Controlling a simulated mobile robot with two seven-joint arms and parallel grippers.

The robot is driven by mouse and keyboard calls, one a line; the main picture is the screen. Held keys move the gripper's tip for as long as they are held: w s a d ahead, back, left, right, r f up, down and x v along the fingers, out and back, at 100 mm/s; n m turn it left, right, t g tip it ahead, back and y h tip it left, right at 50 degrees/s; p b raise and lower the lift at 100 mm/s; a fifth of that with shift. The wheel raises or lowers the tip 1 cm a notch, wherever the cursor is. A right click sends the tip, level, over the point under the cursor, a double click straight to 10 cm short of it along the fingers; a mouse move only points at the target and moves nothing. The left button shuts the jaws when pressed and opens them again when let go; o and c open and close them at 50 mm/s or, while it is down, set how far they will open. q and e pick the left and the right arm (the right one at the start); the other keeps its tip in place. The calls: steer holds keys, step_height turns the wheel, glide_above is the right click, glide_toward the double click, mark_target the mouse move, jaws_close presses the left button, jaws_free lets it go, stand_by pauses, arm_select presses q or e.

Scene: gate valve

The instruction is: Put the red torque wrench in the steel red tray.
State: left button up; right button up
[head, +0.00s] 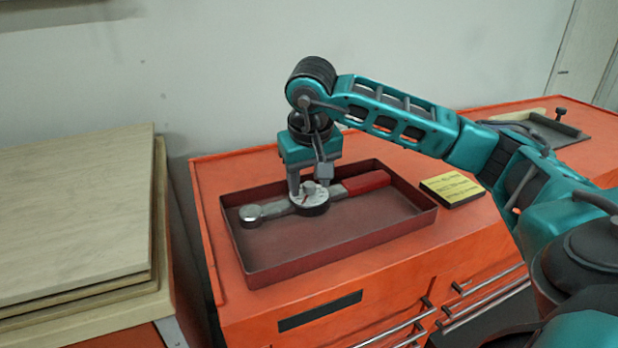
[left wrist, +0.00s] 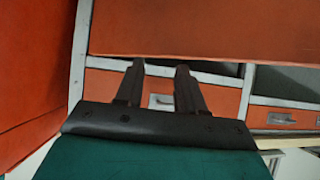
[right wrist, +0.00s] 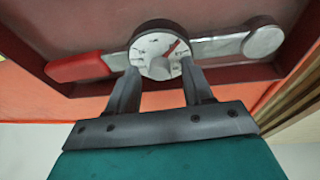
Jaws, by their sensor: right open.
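The red torque wrench (head: 363,183) has a red handle, a round white dial and a silver head. It lies slantwise within the walls of the dark red steel tray (head: 340,248), its head toward the left and its handle toward the right back. My right gripper (head: 309,186) points down at the dial and is open. In the right wrist view its fingertips (right wrist: 160,68) are apart at the dial's near edge; the dial (right wrist: 159,48) shows just beyond them. I cannot tell if they touch it. My left gripper (left wrist: 160,66) is open and empty, seen only in the left wrist view.
The tray stands on an orange drawer cabinet (head: 222,192). A yellow-topped block (head: 452,187) lies right of the tray. A grey tray (head: 555,128) is at the back right. Stacked wooden boards (head: 75,215) stand at the left. The left wrist view faces orange drawer fronts (left wrist: 200,30).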

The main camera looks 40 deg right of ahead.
steer(key=p+v, duration=0.2)
steer(key=v, duration=1)
